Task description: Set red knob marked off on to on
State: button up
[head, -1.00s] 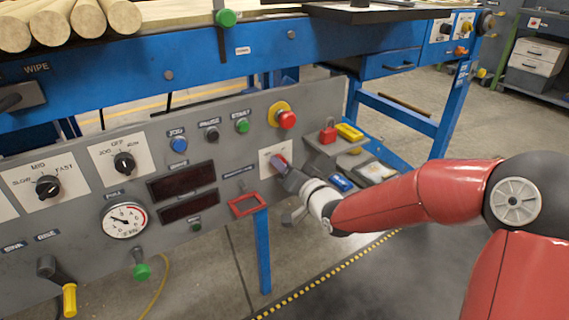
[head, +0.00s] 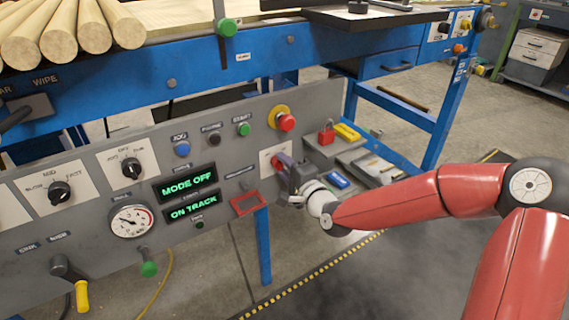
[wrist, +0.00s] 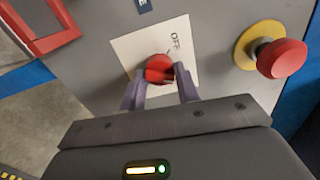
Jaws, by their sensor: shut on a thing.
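The red knob (wrist: 158,69) sits on a white plate (wrist: 122,46) on the grey panel; the word OFF shows on the plate in the wrist view. My gripper (wrist: 160,80) is shut on the red knob, one finger on each side of it. In the head view my gripper (head: 282,164) hides most of the knob and part of the white plate (head: 268,152). The display on the panel (head: 188,182) is lit green and reads MODE OFF, and the one below reads ON TRACK.
A red mushroom button on a yellow base (head: 286,122) sits just above the knob, also in the wrist view (wrist: 280,58). A red frame (head: 248,203) is below left. A shelf with a red padlock (head: 326,136) and a yellow item (head: 347,132) juts out at right.

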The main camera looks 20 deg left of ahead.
jog(key=shift+f+m+p, duration=0.1)
jog(key=shift+m+p, duration=0.2)
jog(key=shift+m, duration=1.2)
jog(key=o, duration=1)
jog(key=v, duration=0.8)
jog(key=shift+a, duration=0.1)
